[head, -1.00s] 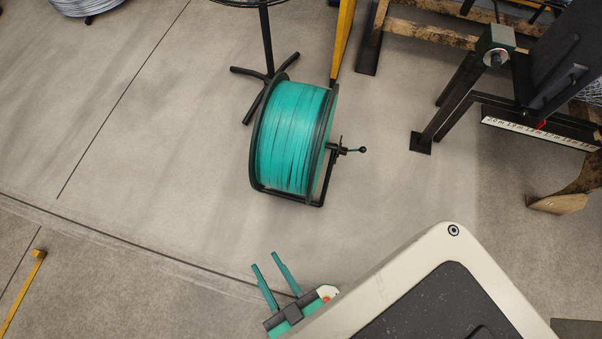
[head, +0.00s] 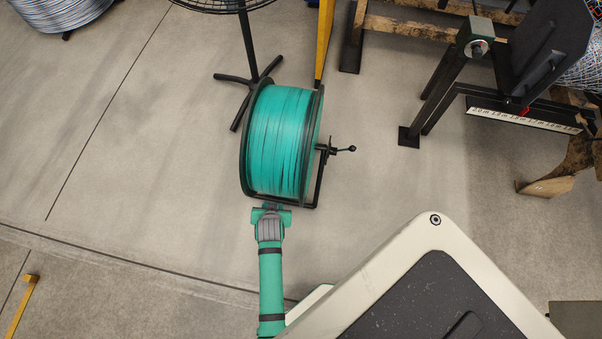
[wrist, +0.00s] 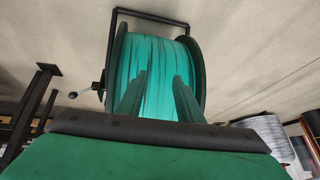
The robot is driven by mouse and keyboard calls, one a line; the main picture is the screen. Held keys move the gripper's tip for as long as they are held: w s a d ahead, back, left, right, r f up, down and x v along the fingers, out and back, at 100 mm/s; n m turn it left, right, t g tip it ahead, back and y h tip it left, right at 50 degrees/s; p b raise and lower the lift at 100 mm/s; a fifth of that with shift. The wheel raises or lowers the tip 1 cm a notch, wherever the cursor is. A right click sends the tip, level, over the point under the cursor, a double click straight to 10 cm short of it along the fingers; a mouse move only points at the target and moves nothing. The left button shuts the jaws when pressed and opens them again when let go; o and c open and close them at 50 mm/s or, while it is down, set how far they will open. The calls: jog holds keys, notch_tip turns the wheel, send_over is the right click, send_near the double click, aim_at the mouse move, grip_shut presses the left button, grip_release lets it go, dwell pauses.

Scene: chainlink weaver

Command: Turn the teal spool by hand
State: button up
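The teal spool (head: 280,140) stands on the floor in a black frame, with dark flanges at both ends and teal strand wound between them. A crank with a ball-ended handle (head: 345,149) sticks out on its right side in the head view; in the wrist view this crank (wrist: 84,90) is at the left. My gripper (wrist: 160,78) is open, its two green fingers apart and pointing at the wound face of the spool (wrist: 155,50). In the head view my gripper (head: 271,207) is at the spool's near edge, fingertips hidden. I cannot tell whether the fingers touch it.
A black stand with a splayed foot (head: 250,78) is close behind the spool. A yellow post (head: 325,40) rises behind it. A dark metal machine frame with a white scale (head: 520,120) stands at the right. The floor left of the spool is clear.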

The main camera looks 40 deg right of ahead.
aim_at(301, 195)
jog(key=s+d+f+m+g, duration=0.1)
jog(key=s+d+f+g, duration=0.15)
jog(key=d, duration=0.85)
jog(key=x, duration=1)
jog(key=shift+w+f, duration=0.2)
jog(key=shift+f, duration=0.1)
grip_shut()
